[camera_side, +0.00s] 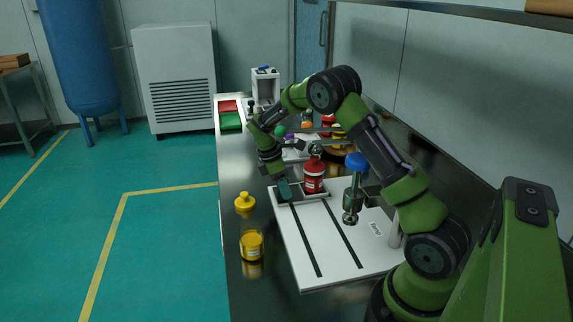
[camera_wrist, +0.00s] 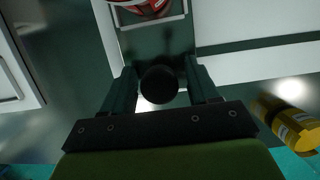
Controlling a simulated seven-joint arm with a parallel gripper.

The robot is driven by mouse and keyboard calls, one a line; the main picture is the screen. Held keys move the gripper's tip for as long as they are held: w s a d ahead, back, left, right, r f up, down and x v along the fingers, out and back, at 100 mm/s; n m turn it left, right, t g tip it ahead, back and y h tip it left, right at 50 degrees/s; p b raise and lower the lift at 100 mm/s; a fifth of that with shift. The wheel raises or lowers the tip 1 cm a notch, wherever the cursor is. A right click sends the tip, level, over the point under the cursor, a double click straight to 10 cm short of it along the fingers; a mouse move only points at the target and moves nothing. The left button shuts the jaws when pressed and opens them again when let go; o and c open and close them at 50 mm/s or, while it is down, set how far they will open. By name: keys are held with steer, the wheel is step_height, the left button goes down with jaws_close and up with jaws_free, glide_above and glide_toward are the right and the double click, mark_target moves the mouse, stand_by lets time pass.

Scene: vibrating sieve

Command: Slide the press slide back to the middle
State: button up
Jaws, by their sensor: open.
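The press slide (camera_side: 318,192) is a small tray at the far end of the dark rails on the white press plate (camera_side: 310,272). A red bottle (camera_side: 314,177) stands upright on it, and its lower part also shows at the top of the wrist view (camera_wrist: 140,5). My gripper (camera_side: 284,190) is low at the left side of the slide. In the wrist view my gripper (camera_wrist: 163,90) is open, with its fingers on either side of a round black knob (camera_wrist: 158,84). I cannot tell whether they touch the knob.
The blue-topped press (camera_side: 353,190) stands over the plate, right of the rails. A yellow bottle (camera_side: 251,244) stands left of the plate, with a yellow cap-like piece (camera_side: 244,202) farther back. Red and green bins (camera_side: 230,121) sit at the far end of the bench.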

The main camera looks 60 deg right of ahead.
stand_by(0.3)
steer(key=shift+s+a, duration=4.7)
steer(key=shift+a, duration=0.05)
steer(key=shift+o, duration=0.3)
steer(key=o, duration=0.7)
steer(key=shift+w+r, duration=0.1)
steer(key=v, duration=0.9)
steer(key=shift+d, duration=0.1)
